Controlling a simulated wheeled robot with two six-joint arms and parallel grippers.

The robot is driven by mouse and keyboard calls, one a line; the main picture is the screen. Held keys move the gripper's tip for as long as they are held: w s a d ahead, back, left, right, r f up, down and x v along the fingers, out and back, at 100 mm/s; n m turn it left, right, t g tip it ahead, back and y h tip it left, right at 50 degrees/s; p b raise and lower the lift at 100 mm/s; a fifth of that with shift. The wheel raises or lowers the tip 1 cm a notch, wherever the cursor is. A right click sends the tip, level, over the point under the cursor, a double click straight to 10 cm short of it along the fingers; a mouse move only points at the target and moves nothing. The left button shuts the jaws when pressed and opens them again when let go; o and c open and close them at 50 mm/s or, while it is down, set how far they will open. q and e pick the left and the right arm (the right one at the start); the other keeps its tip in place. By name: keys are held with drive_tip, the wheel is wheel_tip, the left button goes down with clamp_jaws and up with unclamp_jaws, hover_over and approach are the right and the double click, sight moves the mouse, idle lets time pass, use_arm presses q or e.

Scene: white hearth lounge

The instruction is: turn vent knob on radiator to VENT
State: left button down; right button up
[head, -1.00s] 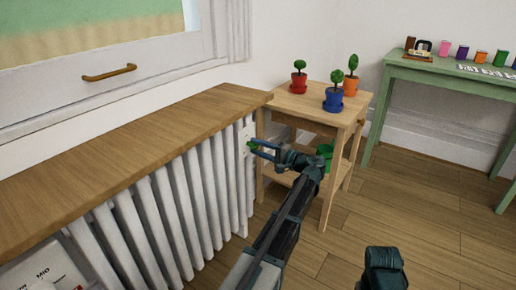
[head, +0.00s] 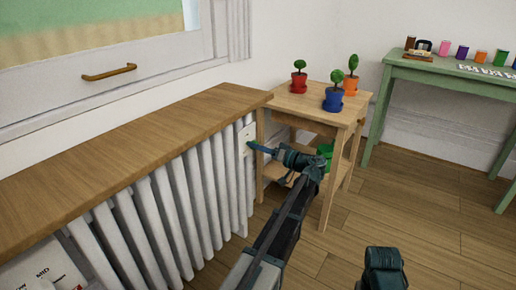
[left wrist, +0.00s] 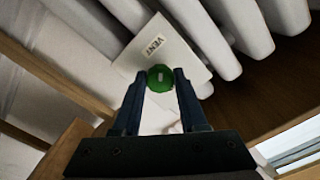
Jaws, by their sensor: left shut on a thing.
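The vent knob is a small green round knob with a short pale mark (left wrist: 160,77). It sits on a white plate (left wrist: 172,52) on the radiator's end, and the word VENT is printed on the plate above the knob in the left wrist view. The pale mark runs about up and down in that view. My left gripper (head: 254,146) is shut on the knob, with one finger on each side (left wrist: 160,84). In the head view the fingers hide most of the knob. My right gripper is not clearly shown.
The white ribbed radiator (head: 180,205) stands under a wooden shelf (head: 130,133). A small wooden table (head: 297,103) with red, blue and orange plant pots stands close beside my left gripper. A green table (head: 440,75) is at the back right. Floor (head: 420,200) between is clear.

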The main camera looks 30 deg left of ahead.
use_arm(q)
drive_tip(key=shift+f+n, duration=0.1)
drive_tip(key=shift+n, duration=1.8)
drive_tip(key=shift+c, duration=2.2)
unclamp_jaws()
drive_tip(key=s+d, duration=0.1)
drive_tip(key=d, duration=1.2)
drive_tip(key=shift+d, duration=0.4)
